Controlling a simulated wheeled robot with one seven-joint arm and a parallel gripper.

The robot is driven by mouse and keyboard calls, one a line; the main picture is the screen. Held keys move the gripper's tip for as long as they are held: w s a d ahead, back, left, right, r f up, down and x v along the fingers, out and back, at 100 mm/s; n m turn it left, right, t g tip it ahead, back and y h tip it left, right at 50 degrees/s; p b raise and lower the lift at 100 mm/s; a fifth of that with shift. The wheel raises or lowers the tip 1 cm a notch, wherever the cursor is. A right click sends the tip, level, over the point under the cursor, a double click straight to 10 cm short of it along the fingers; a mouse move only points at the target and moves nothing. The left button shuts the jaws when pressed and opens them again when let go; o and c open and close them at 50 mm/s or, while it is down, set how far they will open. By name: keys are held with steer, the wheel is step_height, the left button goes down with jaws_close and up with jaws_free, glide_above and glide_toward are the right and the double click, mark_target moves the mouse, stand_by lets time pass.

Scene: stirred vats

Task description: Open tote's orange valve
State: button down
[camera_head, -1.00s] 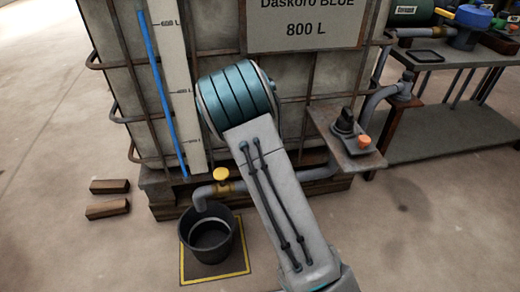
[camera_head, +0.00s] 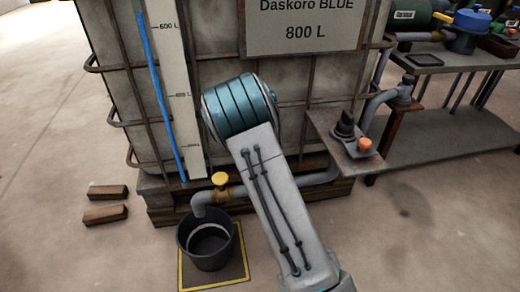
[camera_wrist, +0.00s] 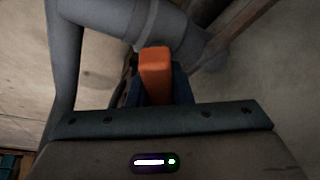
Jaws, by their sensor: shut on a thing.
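The tote (camera_head: 225,110) stands in a rusty cage on a wooden pallet, with a sign reading Daskoro BLUE, 800 L. In the wrist view the orange valve handle (camera_wrist: 155,68) is upright between the fingers of my gripper (camera_wrist: 155,85), which is shut on it. Grey pipe (camera_wrist: 120,18) runs just beyond it. In the head view my arm covers the gripper and the orange valve. A yellow valve (camera_head: 221,181) sits on the outlet pipe at the tote's foot.
A black bucket (camera_head: 207,244) stands on a yellow-edged mat (camera_head: 243,268) under the outlet. A shelf with a black knob and an orange button (camera_head: 365,145) is at right, beside a metal table (camera_head: 440,62). Two wooden blocks (camera_head: 107,202) lie on the floor at left.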

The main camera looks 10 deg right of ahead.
steer(key=shift+w+a+r+n, duration=0.1)
steer(key=shift+w+a+n, duration=0.05)
steer(key=shift+a+n, duration=0.15)
steer(key=shift+a+r+n+t+y+p, duration=0.1)
steer(key=shift+n+t+y+p, duration=0.45)
steer(key=shift+n, duration=0.65)
steer(key=n+p, duration=0.1)
steer(key=n, duration=0.2)
steer(key=shift+n+t+y, duration=0.3)
steer(key=shift+t+y, duration=0.05)
steer(key=n+y+p, duration=0.1)
steer(key=n, duration=0.1)
steer(key=shift+r+n, duration=0.1)
steer(key=shift+n, duration=0.2)
steer(key=n+y+p, duration=0.1)
steer(key=n+p, duration=0.1)
steer(key=n, duration=0.1)
steer(key=shift+n+y+p, duration=0.3)
steer(key=shift+n+p, duration=0.1)
steer(key=c, duration=2)
jaws_free()
steer(key=n+y+p, duration=0.1)
steer(key=n+p, duration=0.2)
steer(key=shift+n, duration=0.3)
steer(key=shift+o, duration=0.9)
steer(key=shift+s+f+n+y+p, duration=0.2)
steer(key=shift+n+y+p, duration=0.25)
steer(key=shift+n, duration=0.25)
